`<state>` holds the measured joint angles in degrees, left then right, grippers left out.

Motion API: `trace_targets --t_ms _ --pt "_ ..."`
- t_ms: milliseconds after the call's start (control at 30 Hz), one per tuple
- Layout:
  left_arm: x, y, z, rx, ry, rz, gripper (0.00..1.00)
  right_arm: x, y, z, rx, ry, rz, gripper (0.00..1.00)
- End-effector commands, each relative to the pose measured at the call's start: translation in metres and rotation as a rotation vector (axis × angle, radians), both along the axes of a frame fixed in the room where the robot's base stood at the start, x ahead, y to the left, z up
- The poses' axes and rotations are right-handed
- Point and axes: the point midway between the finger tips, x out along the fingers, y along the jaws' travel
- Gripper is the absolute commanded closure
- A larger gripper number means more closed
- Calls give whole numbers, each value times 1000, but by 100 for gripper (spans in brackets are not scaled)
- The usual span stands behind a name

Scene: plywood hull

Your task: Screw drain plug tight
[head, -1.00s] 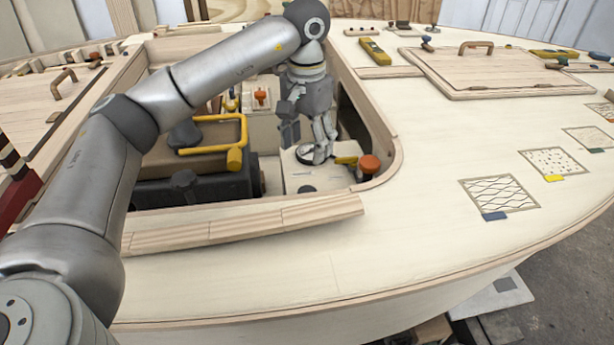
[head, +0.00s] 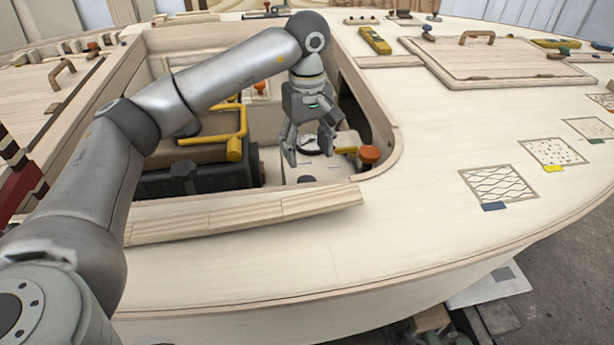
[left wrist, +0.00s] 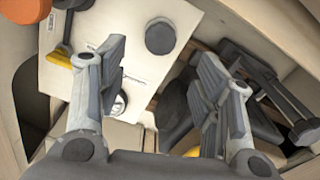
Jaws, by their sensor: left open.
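My left gripper (head: 312,154) reaches down into the hull's cockpit well, fingers apart and empty. It also shows open in the left wrist view (left wrist: 160,58). A round dark fitting with a pale rim (head: 308,142) sits on the white panel (head: 282,170), behind and between the fingers; it is partly hidden behind a finger in the left wrist view (left wrist: 119,104). A dark round cap (left wrist: 160,37) stands on the same panel, and shows small in the head view (head: 306,180). I cannot tell for sure which is the drain plug. My right gripper is not in view.
An orange knob (head: 369,155) and a yellow part (head: 346,143) are close to the gripper's right. A yellow tube frame (head: 234,148) and a dark box (head: 215,172) lie to its left. The wooden coaming (head: 250,206) borders the well.

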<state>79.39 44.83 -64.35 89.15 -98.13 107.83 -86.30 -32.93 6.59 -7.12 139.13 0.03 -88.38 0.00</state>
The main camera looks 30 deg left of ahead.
Motion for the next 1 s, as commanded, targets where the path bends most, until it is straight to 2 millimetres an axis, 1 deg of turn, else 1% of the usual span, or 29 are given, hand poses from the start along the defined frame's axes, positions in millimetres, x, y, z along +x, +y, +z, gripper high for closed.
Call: trace_targets --t_ms 33,167,200,300,400,500,600,833,867,1000 --pt "-1 1 -13 2 4 0 40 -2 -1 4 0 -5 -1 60" --pt "-1 1 -39 1 4 -2 40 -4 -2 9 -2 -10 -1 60" --pt "-1 0 -46 1 3 -2 40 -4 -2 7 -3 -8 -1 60" --pt "-1 0 -62 1 3 -2 40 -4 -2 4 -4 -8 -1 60" --pt "-1 0 -74 1 3 -2 40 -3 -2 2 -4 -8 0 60" --pt "0 0 -81 0 0 -2 40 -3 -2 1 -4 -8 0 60" --pt "0 0 -85 1 -1 -2 40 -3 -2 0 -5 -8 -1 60" --pt "0 0 -85 1 -1 -2 40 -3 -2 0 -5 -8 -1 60" --pt "0 0 -85 1 -1 -2 41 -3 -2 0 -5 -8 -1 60" --pt "0 0 -85 1 -1 -2 59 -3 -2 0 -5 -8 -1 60"
